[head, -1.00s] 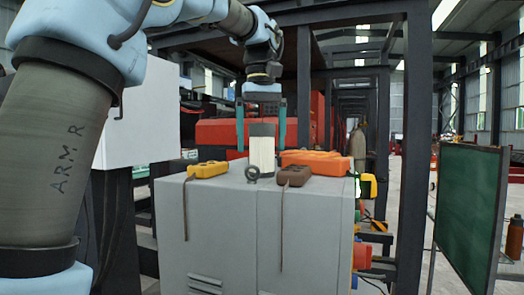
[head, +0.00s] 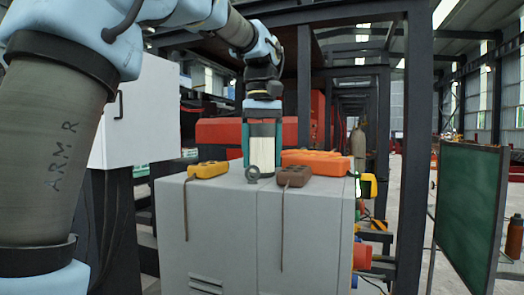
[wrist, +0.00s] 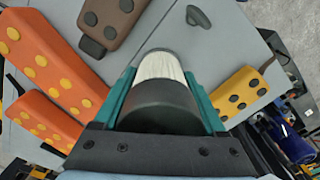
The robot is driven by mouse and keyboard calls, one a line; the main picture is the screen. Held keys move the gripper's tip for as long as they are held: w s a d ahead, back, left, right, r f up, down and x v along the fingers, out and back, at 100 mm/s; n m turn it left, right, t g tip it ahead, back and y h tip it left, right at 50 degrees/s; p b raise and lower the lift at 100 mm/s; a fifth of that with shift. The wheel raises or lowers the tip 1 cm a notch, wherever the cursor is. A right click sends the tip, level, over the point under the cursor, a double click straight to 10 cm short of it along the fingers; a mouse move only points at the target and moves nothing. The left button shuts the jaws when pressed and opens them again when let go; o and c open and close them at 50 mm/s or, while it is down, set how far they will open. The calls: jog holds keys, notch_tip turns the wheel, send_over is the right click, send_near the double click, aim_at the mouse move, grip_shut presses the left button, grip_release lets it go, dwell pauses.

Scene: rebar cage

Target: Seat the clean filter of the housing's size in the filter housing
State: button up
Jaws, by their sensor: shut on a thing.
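A pale pleated filter (head: 262,152) with a dark cap stands upright on the grey cabinet top. My gripper (head: 262,146) is over it from above, with its green fingers shut on the filter's two sides. In the wrist view the filter (wrist: 160,70) lies between the green fingers of my gripper (wrist: 165,95), dark cap towards the camera. I cannot tell whether its lower end touches the cabinet. No filter housing can be clearly made out.
A white box (head: 140,110) stands at left. A green board (head: 468,215) stands at right.

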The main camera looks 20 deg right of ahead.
grip_shut()
jog(key=shift+r, duration=0.1)
